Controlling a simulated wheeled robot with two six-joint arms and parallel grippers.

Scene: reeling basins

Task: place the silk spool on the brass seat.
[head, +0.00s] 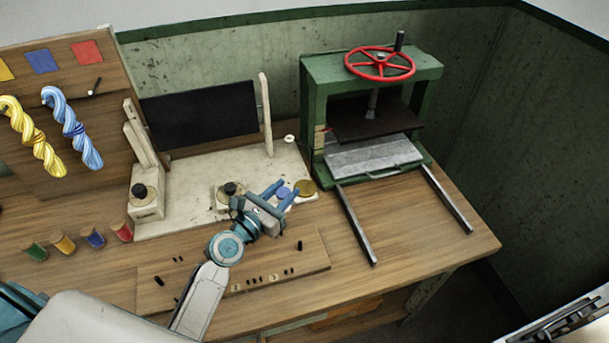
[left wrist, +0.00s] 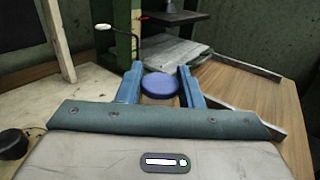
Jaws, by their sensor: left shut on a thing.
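The silk spool (head: 283,194) has a blue top and is held between the blue fingers of my left gripper (head: 282,189). In the left wrist view the round blue top of the spool (left wrist: 160,84) sits upright between the two fingertips. The brass seat (head: 305,187) is a flat gold disc on the pale frame's right front corner, just right of the spool in the head view. From these views I cannot tell how high the spool is above the frame.
The pale frame (head: 185,205) carries a dark panel (head: 203,115) and black knobs. A green press (head: 320,130) with a red wheel (head: 381,64) and two rails stands to the right. Several colored spools (head: 94,238) stand at left. A drilled board (head: 300,262) lies in front.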

